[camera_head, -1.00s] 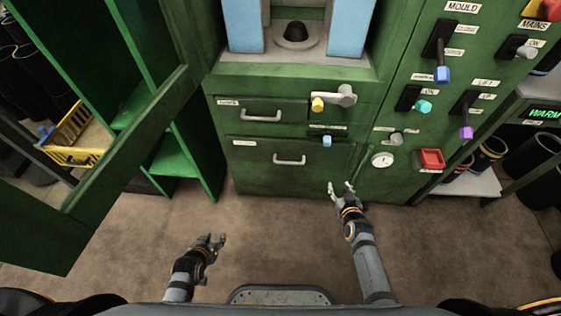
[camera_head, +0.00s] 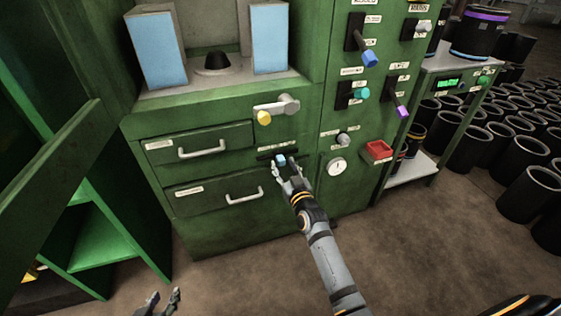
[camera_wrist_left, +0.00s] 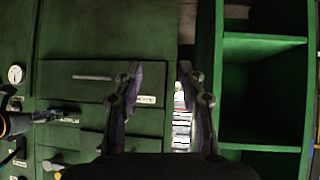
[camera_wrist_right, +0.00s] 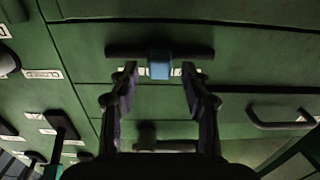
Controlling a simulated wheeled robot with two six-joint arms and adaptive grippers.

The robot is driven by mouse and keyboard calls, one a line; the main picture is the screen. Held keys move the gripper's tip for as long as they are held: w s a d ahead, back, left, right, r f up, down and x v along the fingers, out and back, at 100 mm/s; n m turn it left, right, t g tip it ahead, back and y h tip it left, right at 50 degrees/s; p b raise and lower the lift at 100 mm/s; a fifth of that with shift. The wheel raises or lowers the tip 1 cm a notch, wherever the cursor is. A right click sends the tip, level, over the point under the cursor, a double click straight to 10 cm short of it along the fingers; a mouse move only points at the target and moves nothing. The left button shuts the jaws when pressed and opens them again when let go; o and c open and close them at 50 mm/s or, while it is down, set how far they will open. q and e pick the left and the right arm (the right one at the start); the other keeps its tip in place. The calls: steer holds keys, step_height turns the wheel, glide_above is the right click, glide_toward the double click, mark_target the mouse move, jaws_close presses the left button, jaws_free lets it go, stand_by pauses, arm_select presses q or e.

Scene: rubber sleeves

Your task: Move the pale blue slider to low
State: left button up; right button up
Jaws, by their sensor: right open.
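The pale blue slider (camera_head: 281,159) is a small block on a dark horizontal track on the green machine front, under the yellow-tipped lever. In the right wrist view the slider (camera_wrist_right: 160,69) sits near the middle of its track (camera_wrist_right: 122,52). My right gripper (camera_head: 284,170) is open at the slider. In its wrist view the fingertips (camera_wrist_right: 159,75) stand on either side of the slider with gaps; I cannot tell how deep they reach. My left gripper (camera_head: 163,302) is low at the bottom edge, open and empty, also in its wrist view (camera_wrist_left: 160,78).
The yellow-tipped lever (camera_head: 264,117) is just above the slider, and a drawer handle (camera_head: 245,195) is below left. A white gauge (camera_head: 337,167) and a red tray (camera_head: 379,150) are to the right. An open green cabinet door (camera_head: 60,200) stands at left.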

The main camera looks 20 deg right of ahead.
mark_target(282, 163)
steer(key=w, duration=0.3)
steer(key=shift+w, duration=0.2)
arm_select(q)
steer(key=shift+t, duration=0.9)
steer(key=w+r, duration=0.2)
steer(key=r, duration=0.1)
steer(key=shift+w+a+r, duration=0.1)
steer(key=shift+w+a, duration=0.05)
steer(key=shift+w, duration=0.15)
arm_select(e)
jaws_close()
